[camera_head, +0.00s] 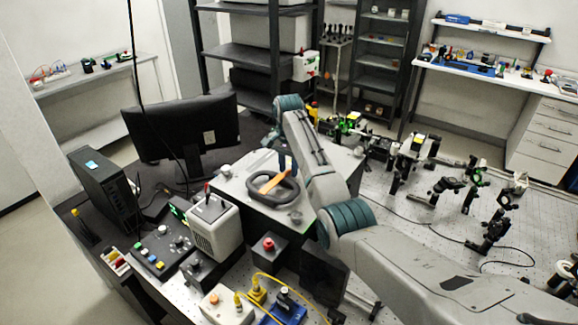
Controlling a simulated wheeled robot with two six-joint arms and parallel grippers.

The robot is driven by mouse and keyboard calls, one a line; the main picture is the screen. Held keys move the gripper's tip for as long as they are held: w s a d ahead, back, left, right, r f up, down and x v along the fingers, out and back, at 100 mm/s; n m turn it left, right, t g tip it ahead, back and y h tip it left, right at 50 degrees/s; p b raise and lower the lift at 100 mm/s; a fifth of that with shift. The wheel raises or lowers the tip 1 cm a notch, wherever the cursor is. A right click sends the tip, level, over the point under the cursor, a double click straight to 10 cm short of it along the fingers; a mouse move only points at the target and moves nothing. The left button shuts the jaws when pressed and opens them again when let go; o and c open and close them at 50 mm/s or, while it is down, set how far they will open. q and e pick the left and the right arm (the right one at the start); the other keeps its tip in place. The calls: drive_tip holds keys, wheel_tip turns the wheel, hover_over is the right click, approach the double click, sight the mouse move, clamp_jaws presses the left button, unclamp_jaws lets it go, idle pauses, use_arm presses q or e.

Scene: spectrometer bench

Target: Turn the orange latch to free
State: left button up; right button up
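The orange latch (273,184) is a short bar lying slantwise across a dark oval ring (290,190) on top of a light grey instrument box (248,207). My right arm comes in from the lower right and arches over the box, hiding part of it. The rest of that gripper is hidden behind my arm. I cannot tell whether it touches the latch or how wide it is. My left gripper is out of view.
A black monitor (184,132) and a dark computer tower (104,185) stand left of the instrument. A grey box (214,228) and a red-button box (268,247) stand in front. Optical mounts (413,150) crowd the perforated table at right.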

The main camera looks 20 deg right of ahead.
clamp_jaws()
drive_tip(key=shift+w+n, duration=0.1)
drive_tip(key=shift+n, duration=0.5)
drive_tip(key=n, duration=0.4)
drive_tip(key=shift+w+a, duration=0.15)
drive_tip(key=shift+a, duration=0.05)
drive_tip(key=n, duration=0.3)
drive_tip(key=shift+a+n, duration=0.15)
drive_tip(key=shift+n, duration=0.15)
drive_tip(key=n, duration=0.3)
drive_tip(key=shift+a+n, duration=0.2)
drive_tip(key=shift+n, duration=0.1)
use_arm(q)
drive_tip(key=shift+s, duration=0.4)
use_arm(e)
drive_tip(key=shift+a+n, duration=0.15)
drive_tip(key=shift+n, duration=0.85)
drive_tip(key=shift+a+n, duration=0.1)
drive_tip(key=shift+n, duration=0.9)
